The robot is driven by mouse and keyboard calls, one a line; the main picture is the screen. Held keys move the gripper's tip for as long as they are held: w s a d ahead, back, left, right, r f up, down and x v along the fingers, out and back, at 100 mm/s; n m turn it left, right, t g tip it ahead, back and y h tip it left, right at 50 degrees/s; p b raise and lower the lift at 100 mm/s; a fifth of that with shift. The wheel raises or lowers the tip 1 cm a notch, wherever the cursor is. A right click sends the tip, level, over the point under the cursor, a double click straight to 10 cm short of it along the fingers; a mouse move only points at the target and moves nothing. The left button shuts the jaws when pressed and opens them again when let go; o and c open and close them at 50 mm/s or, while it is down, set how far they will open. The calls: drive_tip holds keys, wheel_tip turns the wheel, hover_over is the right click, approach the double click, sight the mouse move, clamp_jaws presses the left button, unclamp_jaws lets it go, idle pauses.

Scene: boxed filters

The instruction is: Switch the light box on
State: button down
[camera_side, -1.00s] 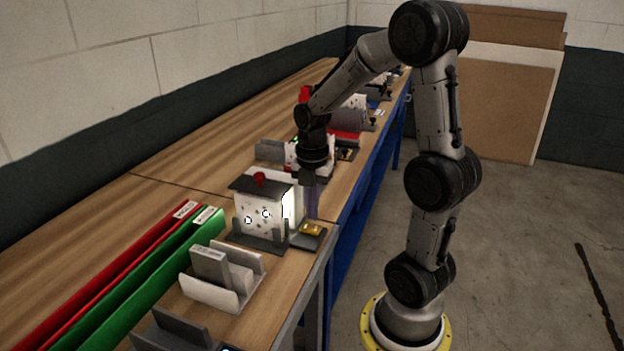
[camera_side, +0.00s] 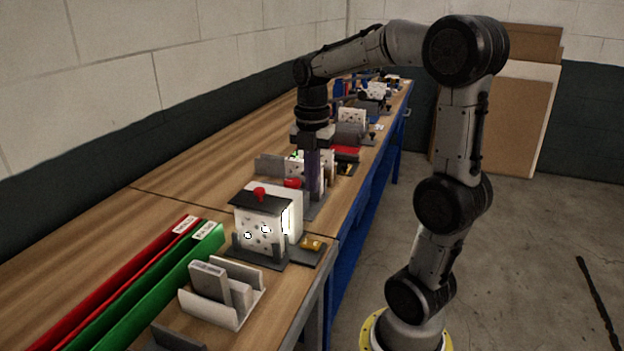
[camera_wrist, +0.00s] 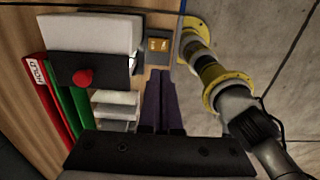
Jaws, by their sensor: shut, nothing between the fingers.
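The light box (camera_side: 262,222) is a white, perforated box with a dark top and a red knob (camera_side: 259,194). Its right side shows a bright, glowing panel (camera_side: 286,220), and two front holes look bright. An amber switch (camera_side: 311,244) sits on the dark base at its right. In the wrist view the white box (camera_wrist: 90,33), red knob (camera_wrist: 83,77) and amber switch (camera_wrist: 158,44) show at the top. My gripper (camera_side: 313,193) is shut and empty, fingers down, apart from the switch and above it or farther back. Its fingers (camera_wrist: 161,75) point toward the switch in the wrist view.
Red (camera_side: 130,270) and green (camera_side: 150,285) bins lie at the left. More boxes and fixtures line the bench (camera_side: 190,170) behind. The bench edge is close at the right.

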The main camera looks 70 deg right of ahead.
sight(307, 241)
drive_tip(key=shift+w+d, duration=0.2)
drive_tip(key=shift+w, duration=0.55)
drive_tip(key=shift+f, duration=0.1)
wheel_tip(307, 241, down, 13)
drive_tip(key=shift+r, duration=0.15)
drive_tip(key=shift+f, duration=0.65)
drive_tip(key=shift+w+f, duration=0.1)
drive_tip(key=shift+f, duration=0.1)
drive_tip(key=shift+s, duration=0.2)
